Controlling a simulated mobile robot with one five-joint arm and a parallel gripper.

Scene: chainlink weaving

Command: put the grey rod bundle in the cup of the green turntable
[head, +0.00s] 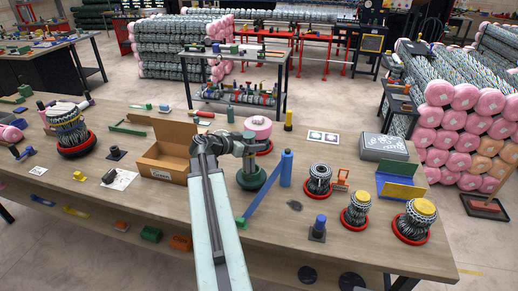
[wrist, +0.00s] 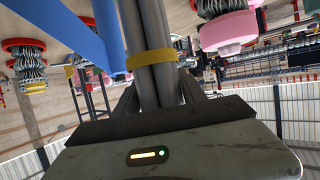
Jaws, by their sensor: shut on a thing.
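My gripper (head: 250,148) is over the green turntable (head: 251,181) near the middle of the table. It is shut on the grey rod bundle (wrist: 152,85), which has a yellow band (wrist: 152,60) around it in the wrist view. In the head view a grey upright piece shows between my gripper and the turntable's green disc. I cannot tell there how much of it is bundle and how much is cup. The cup's rim and the bundle's far end are not clearly visible, so I cannot tell whether the bundle is inside the cup.
A blue cylinder (head: 286,168) stands close to the right of the turntable, with a slanting blue bar (head: 268,189) in front. A pink spool (head: 258,127) is behind my gripper. An open cardboard box (head: 163,162) is to the left. Several wire spools on red bases stand to the right.

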